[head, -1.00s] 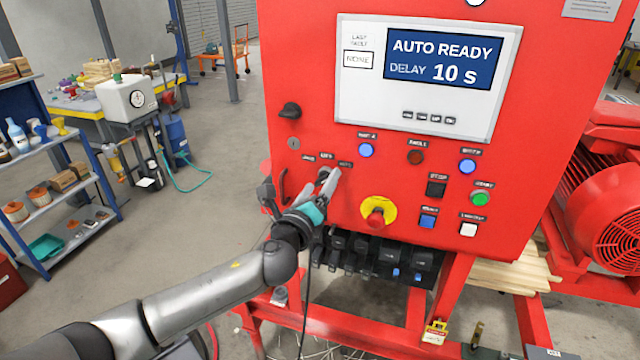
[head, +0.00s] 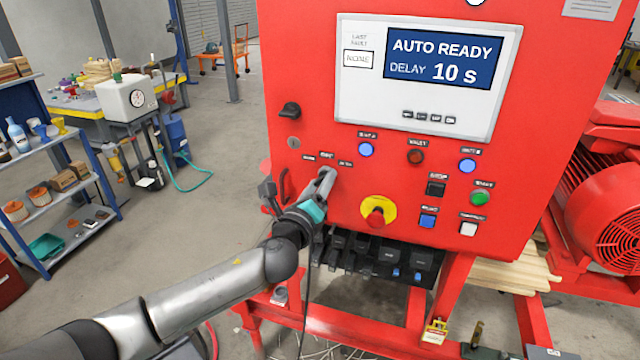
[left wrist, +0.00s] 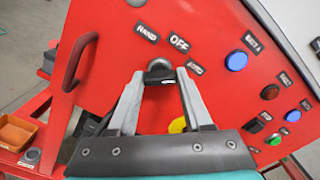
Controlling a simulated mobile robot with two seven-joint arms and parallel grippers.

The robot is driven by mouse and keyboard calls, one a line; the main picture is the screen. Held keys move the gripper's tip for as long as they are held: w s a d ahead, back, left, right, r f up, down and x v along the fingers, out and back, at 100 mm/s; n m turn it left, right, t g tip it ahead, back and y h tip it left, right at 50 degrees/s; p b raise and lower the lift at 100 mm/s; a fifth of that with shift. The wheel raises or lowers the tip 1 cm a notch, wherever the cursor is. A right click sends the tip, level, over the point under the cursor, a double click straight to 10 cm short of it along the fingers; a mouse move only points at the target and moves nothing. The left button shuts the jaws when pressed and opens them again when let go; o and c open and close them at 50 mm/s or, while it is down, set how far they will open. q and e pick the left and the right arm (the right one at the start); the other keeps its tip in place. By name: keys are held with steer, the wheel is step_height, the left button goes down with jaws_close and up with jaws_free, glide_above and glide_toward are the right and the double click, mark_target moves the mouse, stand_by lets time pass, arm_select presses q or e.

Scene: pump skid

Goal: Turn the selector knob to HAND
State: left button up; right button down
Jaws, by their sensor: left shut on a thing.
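The selector knob (left wrist: 159,68) is a small dark knob on the red panel (head: 300,90). In the left wrist view, the HAND label (left wrist: 147,33), the OFF label (left wrist: 179,43) and the AUTO label (left wrist: 195,68) stand around it. My left gripper (head: 327,176) is at the knob in the head view and mostly hides it there. Its fingertips (left wrist: 160,75) lie on both sides of the knob, shut on it. Which label the knob points at cannot be made out. The display (head: 442,60) reads AUTO READY, DELAY 10 s. My right gripper is not in view.
A red emergency button on a yellow disc (head: 391,208) sits just right of my gripper. Lit buttons, such as the blue one (head: 366,150), are above and to the right. A dark rotary handle (head: 290,110) is above left. A panel handle (left wrist: 80,60) is to the left.

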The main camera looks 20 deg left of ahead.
arm_select(q)
jaws_close()
steer(key=shift+n, duration=0.4)
steer(key=n, duration=1.9)
steer(key=shift+p, duration=0.3)
steer(key=o, duration=1.1)
jaws_free()
